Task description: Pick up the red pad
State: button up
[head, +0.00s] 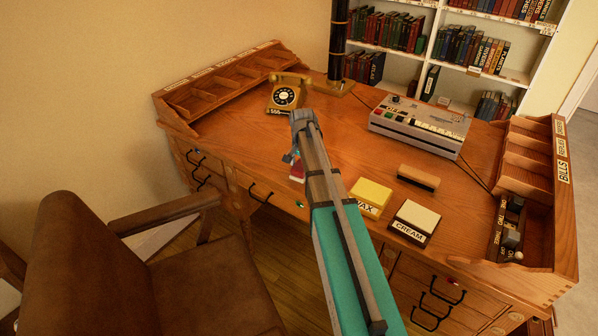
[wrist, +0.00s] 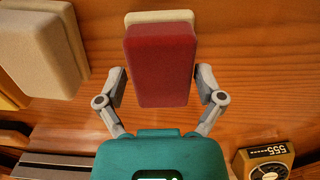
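The red pad (wrist: 160,65) is a red block with a cream-coloured part showing along its far edge in the wrist view. My gripper (wrist: 161,84) has one finger on each side of it, very close to its sides. I cannot tell whether the fingers press on it or a small gap is left. In the head view the red pad (head: 297,172) is a small red patch near the desk's front edge, mostly hidden behind my gripper and arm. I cannot tell whether it rests on the desk.
A yellow WAX pad (head: 371,193), a CREAM pad (head: 416,217) and a wooden-backed block (head: 418,178) lie to the right. A telephone (head: 286,94) and a grey machine (head: 420,124) stand farther back. Organiser racks line both desk sides. A brown chair (head: 190,270) stands at the front left.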

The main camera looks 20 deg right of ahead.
jog(key=c, duration=0.6)
jog(key=shift+r, duration=0.15)
notch_tip(320, 180, up, 3)
jog(key=p, duration=0.3)
jog(key=s+r+p, duration=0.3)
jog(key=s, duration=0.1)
jog(key=s+r+p, duration=0.3)
jog(key=s, duration=0.2)
jog(key=s+r+p, duration=0.3)
jog(key=s+p, duration=0.1)
jog(key=s, duration=0.1)
jog(key=shift+d+r, duration=0.3)
jog(key=shift+r, duration=0.05)
jog(key=o, duration=0.5)
jog(key=shift+c, duration=0.2)
jog(key=c, duration=0.4)
